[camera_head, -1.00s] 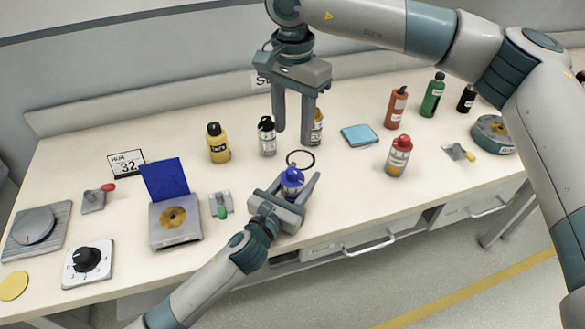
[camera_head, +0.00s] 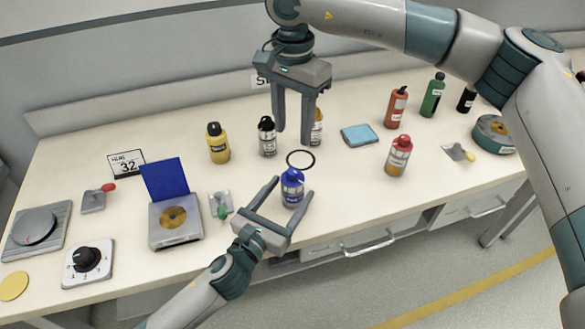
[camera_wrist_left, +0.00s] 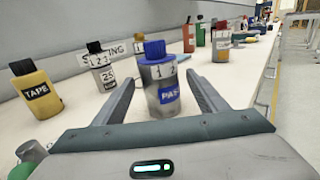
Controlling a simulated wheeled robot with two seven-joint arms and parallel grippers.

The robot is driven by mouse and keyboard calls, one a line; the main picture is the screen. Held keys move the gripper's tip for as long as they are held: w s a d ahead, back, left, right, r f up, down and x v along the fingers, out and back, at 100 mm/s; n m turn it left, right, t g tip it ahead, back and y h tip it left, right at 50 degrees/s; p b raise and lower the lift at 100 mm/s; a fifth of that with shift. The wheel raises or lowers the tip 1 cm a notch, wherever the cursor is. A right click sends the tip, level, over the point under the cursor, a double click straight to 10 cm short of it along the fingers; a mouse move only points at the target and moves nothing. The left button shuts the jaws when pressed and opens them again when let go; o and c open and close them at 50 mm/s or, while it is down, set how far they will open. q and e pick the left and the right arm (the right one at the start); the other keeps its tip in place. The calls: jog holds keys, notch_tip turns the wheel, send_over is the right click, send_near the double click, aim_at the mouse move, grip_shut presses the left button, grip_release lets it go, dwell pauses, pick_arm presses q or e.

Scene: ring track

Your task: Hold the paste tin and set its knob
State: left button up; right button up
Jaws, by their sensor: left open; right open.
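The paste tin (camera_head: 292,188) is a grey can with a blue label and a blue knob on top. It stands upright near the table's front edge, and in the left wrist view the paste tin (camera_wrist_left: 160,85) shows numbers below its knob. My left gripper (camera_head: 292,187) is open, its fingers pointing at the tin, one to either side in the wrist view; the palm is well back from it. My right gripper (camera_head: 294,140) is open and empty, pointing down above the table behind the tin, in front of a partly hidden bottle (camera_head: 317,125).
A black ring (camera_head: 301,159) lies just behind the tin. A yellow tape bottle (camera_head: 217,143) and a black-capped bottle (camera_head: 267,136) stand at the back left. A red-capped bottle (camera_head: 398,156) stands to the right.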

pick_arm(q)
jog(key=v, duration=0.6)
dwell(0.6)
